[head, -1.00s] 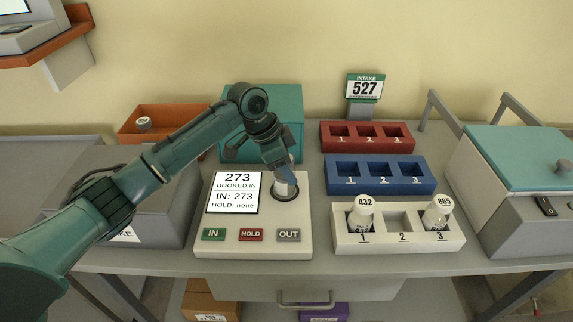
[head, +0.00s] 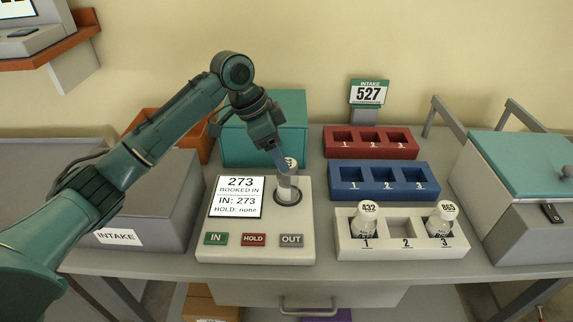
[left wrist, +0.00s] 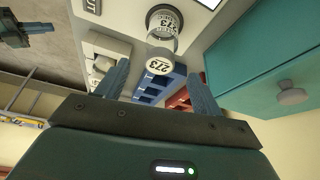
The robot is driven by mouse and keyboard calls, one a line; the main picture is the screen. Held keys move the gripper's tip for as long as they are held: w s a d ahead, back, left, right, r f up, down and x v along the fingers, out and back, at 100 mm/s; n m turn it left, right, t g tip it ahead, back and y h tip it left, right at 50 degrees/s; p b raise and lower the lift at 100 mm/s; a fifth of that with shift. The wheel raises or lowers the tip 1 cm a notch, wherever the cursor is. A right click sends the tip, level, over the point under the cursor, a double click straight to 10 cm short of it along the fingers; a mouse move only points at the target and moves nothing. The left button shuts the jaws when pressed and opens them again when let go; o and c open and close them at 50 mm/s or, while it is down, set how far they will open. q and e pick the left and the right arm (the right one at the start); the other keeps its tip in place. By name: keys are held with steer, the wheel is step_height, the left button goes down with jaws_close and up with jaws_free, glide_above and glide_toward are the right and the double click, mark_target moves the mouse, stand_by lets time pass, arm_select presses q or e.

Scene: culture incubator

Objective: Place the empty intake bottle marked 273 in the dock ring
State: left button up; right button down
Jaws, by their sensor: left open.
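The bottle marked 273 (head: 287,184) stands upright in the dark dock ring (head: 288,198) on the pale dock panel. My left gripper (head: 281,163) is above and just behind it, partly hiding its cap. In the left wrist view my left gripper (left wrist: 160,85) is open, its fingers apart with nothing between them. The bottle's white cap (left wrist: 159,62) marked 273 shows beyond the fingertips. The dock screen (head: 238,197) reads 273 booked in, IN: 273, HOLD: none. What looks like my right gripper (left wrist: 28,34) shows at the left wrist view's upper left; its jaw state is unclear.
The IN, HOLD and OUT buttons (head: 253,240) line the panel's front. A white rack (head: 401,251) holds bottles 432 and 865, with slot 2 empty. Blue (head: 383,192) and red (head: 371,153) racks are empty. A teal box (head: 279,125) stands behind; a grey lidded box (head: 520,225) is at right.

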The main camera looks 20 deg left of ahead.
arm_select(q)
steer(key=v, duration=0.5)
steer(key=shift+f, duration=0.1)
stand_by(0.3)
